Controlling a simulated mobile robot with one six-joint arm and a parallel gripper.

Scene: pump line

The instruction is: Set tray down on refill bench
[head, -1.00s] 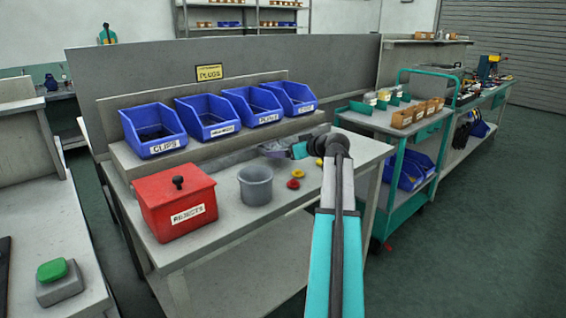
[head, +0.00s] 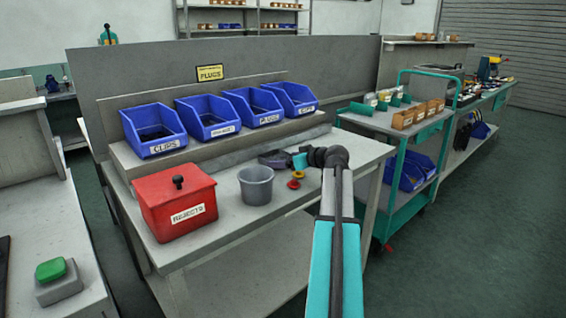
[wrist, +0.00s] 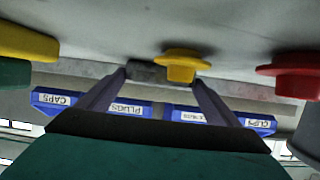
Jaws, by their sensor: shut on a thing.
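My gripper (head: 272,158) is low over the middle bench (head: 235,215), behind the loose plugs and in front of the blue bins. In the wrist view my gripper (wrist: 163,77) has its two dark fingers on either side of a dark grey piece (wrist: 148,72). It seems to be part of the tray; its full shape is hidden, and I cannot tell whether it touches the bench. A yellow plug (wrist: 183,64) shows by the fingertips. A red plug (wrist: 290,76) is at the right and another yellow plug (wrist: 24,40) at the left.
A red rejects box (head: 175,205) and a grey cup (head: 256,186) stand on the bench's left front. Several labelled blue bins (head: 205,115) line its back. A teal cart (head: 395,120) stands close on the right. The bench's right front corner is mostly clear.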

